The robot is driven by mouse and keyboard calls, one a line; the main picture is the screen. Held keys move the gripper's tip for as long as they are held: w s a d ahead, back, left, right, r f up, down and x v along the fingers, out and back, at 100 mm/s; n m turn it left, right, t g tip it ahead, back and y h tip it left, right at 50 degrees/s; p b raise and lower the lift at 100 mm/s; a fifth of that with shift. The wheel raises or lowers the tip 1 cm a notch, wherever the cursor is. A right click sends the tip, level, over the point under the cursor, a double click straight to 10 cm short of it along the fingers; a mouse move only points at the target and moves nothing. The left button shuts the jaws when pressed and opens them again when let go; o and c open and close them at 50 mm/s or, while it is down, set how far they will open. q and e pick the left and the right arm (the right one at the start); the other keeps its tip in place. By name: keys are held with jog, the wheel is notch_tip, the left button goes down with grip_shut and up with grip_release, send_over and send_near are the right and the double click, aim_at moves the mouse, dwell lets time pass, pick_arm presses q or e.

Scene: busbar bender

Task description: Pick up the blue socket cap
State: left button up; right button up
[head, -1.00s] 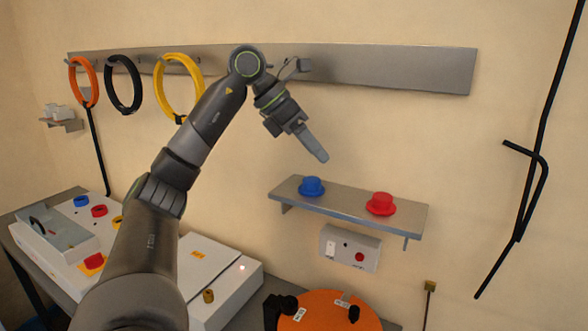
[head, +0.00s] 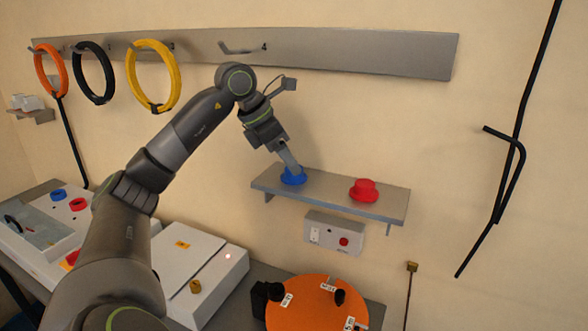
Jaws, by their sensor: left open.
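The blue socket cap (head: 293,178) stands on the left part of the small grey wall shelf (head: 372,208). My left gripper (head: 293,168) is open and points down at the cap, its fingers overlapping the cap's top in the head view. I cannot tell whether the fingers touch the cap or stand around it. The cap's upper part is partly hidden by the fingers. My right gripper is not in view.
A red cap (head: 364,190) stands on the same shelf to the right. A switch box (head: 334,233) hangs below the shelf. An orange disc (head: 316,305) lies on the bench. Coloured rings hang on a wall rail (head: 350,50). A bent black rod (head: 515,150) is at right.

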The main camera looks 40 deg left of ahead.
pick_arm(q)
jog(key=shift+x, duration=1.3)
jog(key=shift+a, duration=0.15)
jog(key=c, duration=1.1)
jog(key=shift+o, duration=0.2)
jog(key=shift+r, duration=0.15)
